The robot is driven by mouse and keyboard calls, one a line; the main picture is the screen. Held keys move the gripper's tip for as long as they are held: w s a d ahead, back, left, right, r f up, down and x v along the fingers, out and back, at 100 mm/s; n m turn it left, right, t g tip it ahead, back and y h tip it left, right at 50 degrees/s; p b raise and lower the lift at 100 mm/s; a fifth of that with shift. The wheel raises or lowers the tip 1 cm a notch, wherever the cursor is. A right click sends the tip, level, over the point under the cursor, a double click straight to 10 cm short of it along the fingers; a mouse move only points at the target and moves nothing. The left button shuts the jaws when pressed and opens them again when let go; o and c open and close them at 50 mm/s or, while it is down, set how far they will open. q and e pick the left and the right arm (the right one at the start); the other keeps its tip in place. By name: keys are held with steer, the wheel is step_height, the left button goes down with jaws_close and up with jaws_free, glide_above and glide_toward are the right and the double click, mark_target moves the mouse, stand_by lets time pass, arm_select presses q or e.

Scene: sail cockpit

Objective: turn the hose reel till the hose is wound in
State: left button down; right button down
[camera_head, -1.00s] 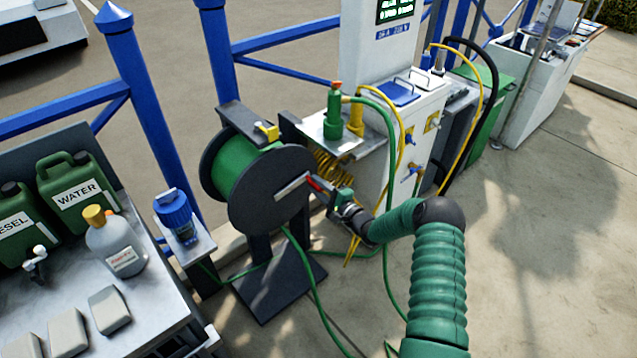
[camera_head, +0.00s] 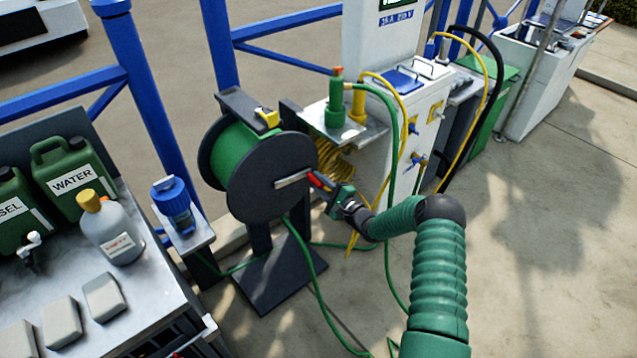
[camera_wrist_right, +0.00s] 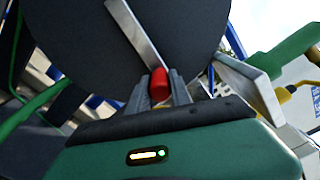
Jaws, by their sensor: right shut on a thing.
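The hose reel (camera_head: 262,192) is a black-flanged drum with green hose (camera_head: 234,152) wound on it, on a dark stand. A metal crank arm (camera_head: 292,180) on its near flange points right and ends in a red handle (camera_head: 316,179). My right gripper (camera_head: 326,186) is shut on the red handle. In the right wrist view the handle (camera_wrist_right: 159,84) sits between the two fingers (camera_wrist_right: 160,92), with the crank arm running up to the left from it. Loose green hose (camera_head: 318,292) hangs from the reel and runs along the ground. My left gripper is not in view.
A white service pedestal (camera_head: 385,140) with a shelf and a green nozzle (camera_head: 335,112) stands right of the reel. A metal table (camera_head: 150,308) with green cans (camera_head: 75,180) and a bottle (camera_head: 108,230) is at left. Open concrete (camera_head: 540,250) lies at right.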

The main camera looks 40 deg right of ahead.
steer(key=shift+d+f, duration=0.1)
steer(key=shift+d, duration=0.05)
steer(key=c, duration=1.2)
jaws_free()
steer(key=shift+o, duration=0.2)
steer(key=shift+s, duration=0.1)
steer(key=s+d+p, duration=0.1)
steer(key=s+p, duration=0.2)
steer(key=s, duration=1.3)
steer(key=shift+s, duration=0.3)
steer(key=shift+d+f, duration=0.1)
